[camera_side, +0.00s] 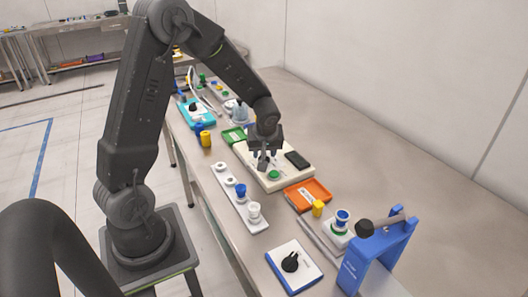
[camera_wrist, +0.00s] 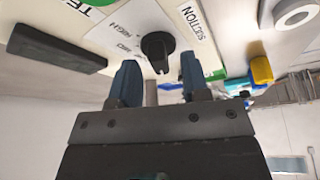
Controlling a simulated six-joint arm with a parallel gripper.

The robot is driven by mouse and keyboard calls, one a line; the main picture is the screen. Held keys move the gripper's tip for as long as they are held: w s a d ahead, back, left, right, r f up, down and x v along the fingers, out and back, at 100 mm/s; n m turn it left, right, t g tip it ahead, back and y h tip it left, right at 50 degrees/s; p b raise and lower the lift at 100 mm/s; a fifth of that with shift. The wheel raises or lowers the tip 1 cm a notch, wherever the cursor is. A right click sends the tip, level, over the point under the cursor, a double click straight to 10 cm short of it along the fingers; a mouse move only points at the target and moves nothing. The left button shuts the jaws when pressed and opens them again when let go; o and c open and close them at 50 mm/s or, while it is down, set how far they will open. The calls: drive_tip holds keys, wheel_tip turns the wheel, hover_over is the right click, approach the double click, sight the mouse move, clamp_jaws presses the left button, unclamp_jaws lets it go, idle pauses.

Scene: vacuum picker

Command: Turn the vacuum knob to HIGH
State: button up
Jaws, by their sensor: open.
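The black vacuum knob (camera_wrist: 157,46) sits on a white dial plate on the cream panel (camera_side: 291,176). In the wrist view its narrow grip runs roughly up and down the picture, beside printed lettering including SUCTION; the small level labels are hard to read. My gripper (camera_wrist: 160,80) is open, its two blue-grey fingers apart and spread to either side of the knob's lower end in the wrist view. Contact cannot be told. In the side view my gripper (camera_side: 263,163) is low over the panel and mostly hides the knob.
A black block (camera_side: 297,160) and green button (camera_side: 274,175) are on the panel. An orange tray (camera_side: 308,195), yellow piece (camera_side: 318,208), white cup strip (camera_side: 240,200) and blue stand (camera_side: 376,250) are nearby. Another black knob sits on a front plate (camera_side: 293,277). The table's right side is clear.

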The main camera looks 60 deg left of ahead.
drive_tip(key=shift+a+f, duration=0.15)
drive_tip(key=shift+f, duration=0.15)
drive_tip(key=shift+c, duration=0.2)
clamp_jaws()
drive_tip(key=shift+m, duration=0.4)
drive_tip(key=m+t, duration=0.1)
drive_tip(key=m, duration=0.2)
drive_tip(key=shift+s+f+h, duration=0.1)
drive_tip(key=shift+h, duration=0.3)
drive_tip(key=shift+m+t+h, duration=0.4)
drive_tip(key=shift+m+t, duration=0.1)
drive_tip(key=shift+m, duration=1.6)
